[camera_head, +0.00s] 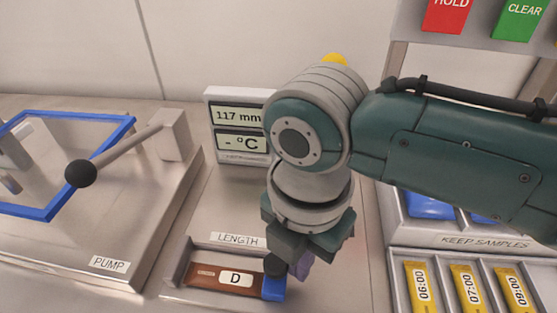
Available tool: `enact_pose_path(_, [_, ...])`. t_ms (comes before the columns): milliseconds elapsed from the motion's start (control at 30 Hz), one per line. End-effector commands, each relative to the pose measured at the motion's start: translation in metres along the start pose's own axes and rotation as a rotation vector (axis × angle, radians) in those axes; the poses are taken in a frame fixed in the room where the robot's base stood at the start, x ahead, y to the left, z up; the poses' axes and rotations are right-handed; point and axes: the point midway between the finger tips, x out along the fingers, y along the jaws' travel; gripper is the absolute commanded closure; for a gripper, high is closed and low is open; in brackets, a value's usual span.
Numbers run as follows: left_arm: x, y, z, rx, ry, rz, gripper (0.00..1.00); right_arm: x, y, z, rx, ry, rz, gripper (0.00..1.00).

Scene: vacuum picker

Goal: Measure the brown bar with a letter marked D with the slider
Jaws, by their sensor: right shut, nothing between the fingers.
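The brown bar marked D (212,275) lies flat in the tray labelled LENGTH (172,280). The blue slider (273,288) stands at the right end of the bar and appears to touch it. My right gripper (290,269) points down at the slider, shut, with its fingertips at the slider's upper right side. My right arm comes in from the right and hides part of the display and the area behind the gripper. The display (237,116) reads 117 mm on top and a dash with °C below. My left gripper is not in view.
At the left is the PUMP station (110,265) with a blue-framed clear lid (60,215) and a black-knobbed lever (82,173). At the right, yellow samples (468,290) lie in slots below KEEP SAMPLES. Red HOLD (447,14) and green CLEAR (520,18) buttons are above.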

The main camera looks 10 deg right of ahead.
Motion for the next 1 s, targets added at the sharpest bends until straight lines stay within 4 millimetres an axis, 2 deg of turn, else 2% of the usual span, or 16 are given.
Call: enact_pose_path(1000, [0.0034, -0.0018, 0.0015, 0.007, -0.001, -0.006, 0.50, -0.0001, 0.0092, -0.0056, -0.001, 0.001, 0.003, 1.00])
